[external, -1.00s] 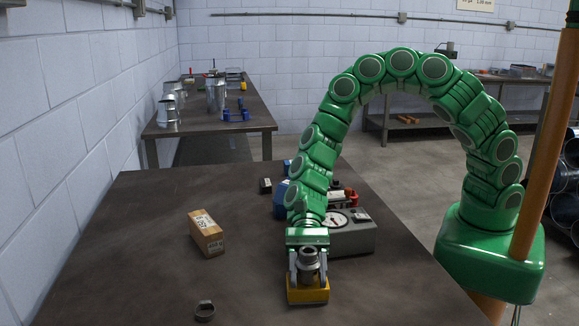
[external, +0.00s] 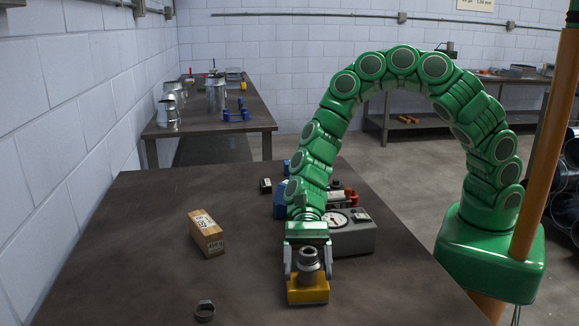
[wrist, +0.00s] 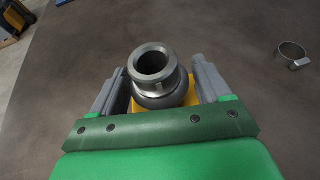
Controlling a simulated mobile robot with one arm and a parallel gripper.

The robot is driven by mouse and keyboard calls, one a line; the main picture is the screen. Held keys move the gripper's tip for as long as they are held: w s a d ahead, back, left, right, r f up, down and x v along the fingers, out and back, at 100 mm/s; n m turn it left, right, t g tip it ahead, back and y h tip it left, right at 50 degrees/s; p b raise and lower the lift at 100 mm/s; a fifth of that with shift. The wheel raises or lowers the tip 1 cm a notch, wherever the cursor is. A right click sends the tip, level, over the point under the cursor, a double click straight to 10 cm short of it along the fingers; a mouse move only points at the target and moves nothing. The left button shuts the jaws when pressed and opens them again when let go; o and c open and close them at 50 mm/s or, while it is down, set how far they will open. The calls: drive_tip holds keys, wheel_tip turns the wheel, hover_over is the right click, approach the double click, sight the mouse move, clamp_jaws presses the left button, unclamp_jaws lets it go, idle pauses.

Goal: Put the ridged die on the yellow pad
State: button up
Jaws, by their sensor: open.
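The ridged die (external: 308,264) is a grey metal ring-shaped piece with a hollow top. It stands upright on the yellow pad (external: 308,291) near the front of the table. In the wrist view the die (wrist: 154,72) sits between my fingers, with a bit of the yellow pad (wrist: 190,97) showing beside it. My gripper (external: 308,268) is open, with one finger on each side of the die. In the wrist view the fingers of my gripper (wrist: 160,85) stand apart from the die, with gaps on both sides. The die's lower part is partly hidden.
A cardboard box (external: 206,232) and a metal clamp ring (external: 205,311) lie to the left. A grey gauge box (external: 352,236) stands close behind on the right. Blue and red items are clustered behind my arm. The left of the table (external: 130,240) is mostly clear.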

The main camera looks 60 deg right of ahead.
drive_tip(key=v, duration=1)
drive_tip(key=shift+d, duration=0.15)
drive_tip(key=shift+r, duration=0.15)
